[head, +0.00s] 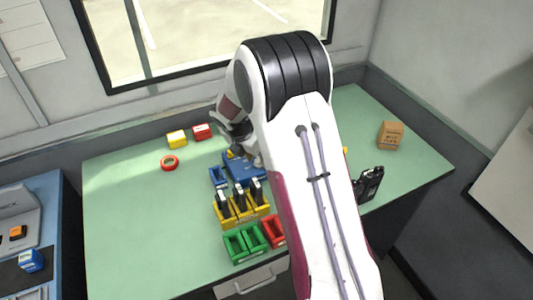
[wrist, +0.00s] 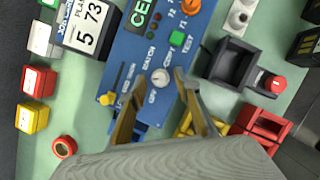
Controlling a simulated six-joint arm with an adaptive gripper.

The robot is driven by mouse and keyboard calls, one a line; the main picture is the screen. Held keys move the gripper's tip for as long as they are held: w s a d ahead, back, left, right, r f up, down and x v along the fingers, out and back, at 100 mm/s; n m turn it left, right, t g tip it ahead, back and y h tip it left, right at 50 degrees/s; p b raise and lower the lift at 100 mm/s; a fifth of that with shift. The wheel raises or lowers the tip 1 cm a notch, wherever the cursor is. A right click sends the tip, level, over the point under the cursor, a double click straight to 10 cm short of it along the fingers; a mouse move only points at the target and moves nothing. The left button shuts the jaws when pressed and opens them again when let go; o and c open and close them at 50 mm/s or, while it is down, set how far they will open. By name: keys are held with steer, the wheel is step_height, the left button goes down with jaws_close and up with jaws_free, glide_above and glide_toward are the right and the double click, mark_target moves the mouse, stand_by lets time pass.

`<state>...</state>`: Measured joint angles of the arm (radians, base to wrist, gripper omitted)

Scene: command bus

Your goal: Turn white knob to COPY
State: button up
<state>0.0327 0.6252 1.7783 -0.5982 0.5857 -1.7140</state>
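The white knob (wrist: 160,77) is on a blue control panel (wrist: 127,62) in the wrist view, with small white labels around it. I cannot tell how far the fingertips are above the panel. In the head view the blue panel (head: 243,170) shows partly behind my arm, and the knob is hidden there.
A yellow knob (wrist: 107,98), a green button (wrist: 176,38) and a lit green display (wrist: 142,14) are on the panel. A dark grey bin (wrist: 233,65) and a red bin (wrist: 262,125) stand to its right. In the head view, the table's left side (head: 120,220) is clear.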

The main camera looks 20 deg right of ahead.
steer(key=shift+n+t, duration=0.4)
steer(key=shift+n, duration=0.6)
steer(key=shift+s+r, duration=0.1)
steer(key=shift+r, duration=0.05)
steer(key=s+a+r+m+y, duration=0.1)
steer(key=s+a+r+m, duration=0.2)
steer(key=s+r+m, duration=0.4)
steer(key=s+a+r+m+t, duration=0.1)
steer(key=s+a+r+m, duration=0.1)
steer(key=s+r+m, duration=0.5)
steer(key=shift+s+a+r+m+y, duration=0.4)
steer(key=shift+s+r, duration=2.25)
steer(key=shift+r, duration=1)
